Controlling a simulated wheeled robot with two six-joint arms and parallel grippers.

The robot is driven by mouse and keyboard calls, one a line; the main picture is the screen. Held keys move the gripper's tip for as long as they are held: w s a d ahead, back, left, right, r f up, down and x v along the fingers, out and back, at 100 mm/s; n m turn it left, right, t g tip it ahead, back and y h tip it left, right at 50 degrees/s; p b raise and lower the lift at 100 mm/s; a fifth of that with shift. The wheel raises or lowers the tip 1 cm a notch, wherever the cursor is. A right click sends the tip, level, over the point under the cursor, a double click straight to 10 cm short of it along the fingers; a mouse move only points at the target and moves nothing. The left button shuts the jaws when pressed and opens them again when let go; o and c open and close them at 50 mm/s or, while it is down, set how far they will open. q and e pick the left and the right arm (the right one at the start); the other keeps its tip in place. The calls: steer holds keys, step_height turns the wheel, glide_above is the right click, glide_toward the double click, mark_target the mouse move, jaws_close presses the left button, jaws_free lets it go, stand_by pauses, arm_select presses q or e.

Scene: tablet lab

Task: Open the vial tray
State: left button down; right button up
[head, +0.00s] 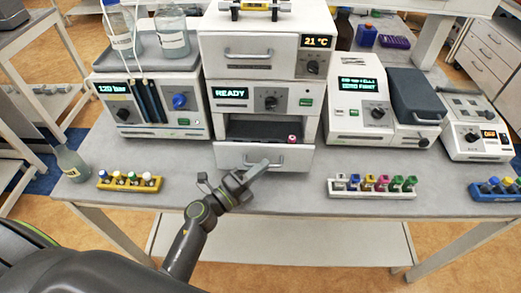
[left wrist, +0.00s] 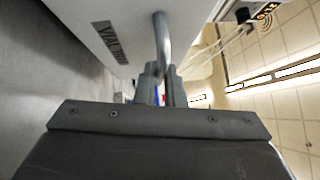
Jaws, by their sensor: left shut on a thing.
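The vial tray (head: 232,158) is the lowest white drawer of the instrument stack, below the panel reading READY. It stands pulled out, with its dark inside and a small pink-capped vial (head: 292,139) showing above its front. My left gripper (head: 258,168) is at the tray's front and shut on its metal bar handle (head: 277,163). In the left wrist view the fingers (left wrist: 161,88) close around the handle (left wrist: 162,42), beside the labelled white tray front (left wrist: 85,18). How deep the tray is out cannot be judged exactly. My right gripper is not in view.
Racks of capped vials stand along the bench front, left (head: 130,183) and right (head: 372,191). Instruments fill the back of the bench (head: 330,165). Floor shows in front below.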

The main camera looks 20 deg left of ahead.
arm_select(q)
steer(key=shift+s+d, duration=0.1)
steer(key=shift+s, duration=0.25)
steer(key=c, duration=1.5)
jaws_free()
steer(key=shift+w, duration=0.1)
steer(key=shift+b+v, duration=3.65)
steer(key=shift+v, duration=5.1)
